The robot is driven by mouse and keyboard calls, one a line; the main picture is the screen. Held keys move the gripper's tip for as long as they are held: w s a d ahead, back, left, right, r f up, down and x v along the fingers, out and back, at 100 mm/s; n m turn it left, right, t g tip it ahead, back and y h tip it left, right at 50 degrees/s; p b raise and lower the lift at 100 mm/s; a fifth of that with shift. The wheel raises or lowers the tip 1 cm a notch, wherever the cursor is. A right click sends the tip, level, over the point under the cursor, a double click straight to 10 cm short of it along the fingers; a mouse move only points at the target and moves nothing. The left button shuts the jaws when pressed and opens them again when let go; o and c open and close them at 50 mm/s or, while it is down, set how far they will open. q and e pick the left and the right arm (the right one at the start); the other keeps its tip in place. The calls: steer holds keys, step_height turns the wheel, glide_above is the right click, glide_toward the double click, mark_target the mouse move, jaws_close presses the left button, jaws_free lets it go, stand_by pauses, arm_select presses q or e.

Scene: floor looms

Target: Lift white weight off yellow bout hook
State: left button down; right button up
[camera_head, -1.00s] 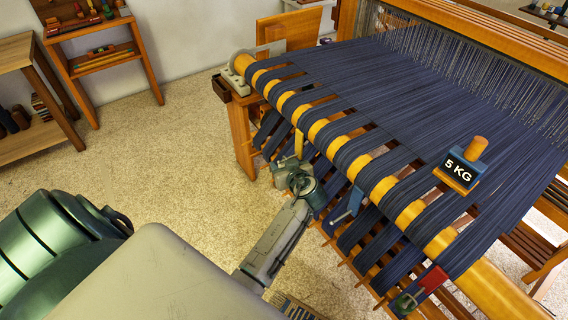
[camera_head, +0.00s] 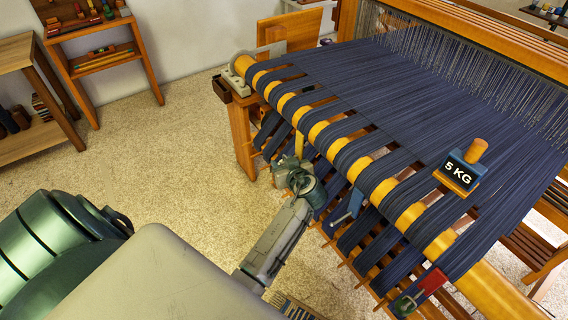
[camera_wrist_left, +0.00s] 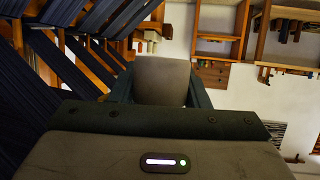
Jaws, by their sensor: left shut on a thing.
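The yellow hook (camera_head: 299,144) hangs as an upright strip under the front beam, near the left end of the loom. My left gripper (camera_head: 299,180) is just below it, among the dark blue warp bundles. In the left wrist view a pale grey-brown block (camera_wrist_left: 162,82), which looks like the white weight in shade, sits between my two dark fingers, and the gripper is shut on it. In the head view the weight is mostly hidden by the gripper. I cannot tell whether it still touches the hook. My right gripper is not in view.
A blue hook (camera_head: 349,207) and a red hook (camera_head: 433,281) with a green weight (camera_head: 408,303) hang farther right along the beam. A 5 KG block (camera_head: 461,169) stands on the blue warp. Open floor (camera_head: 180,150) lies left of the loom.

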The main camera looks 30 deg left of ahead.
arm_select(q)
steer(key=s+a+p, duration=0.1)
steer(key=s+a, duration=0.1)
steer(key=s, duration=0.4)
steer(key=shift+a, duration=0.25)
stand_by(0.5)
steer(key=shift+r, duration=0.1)
stand_by(0.4)
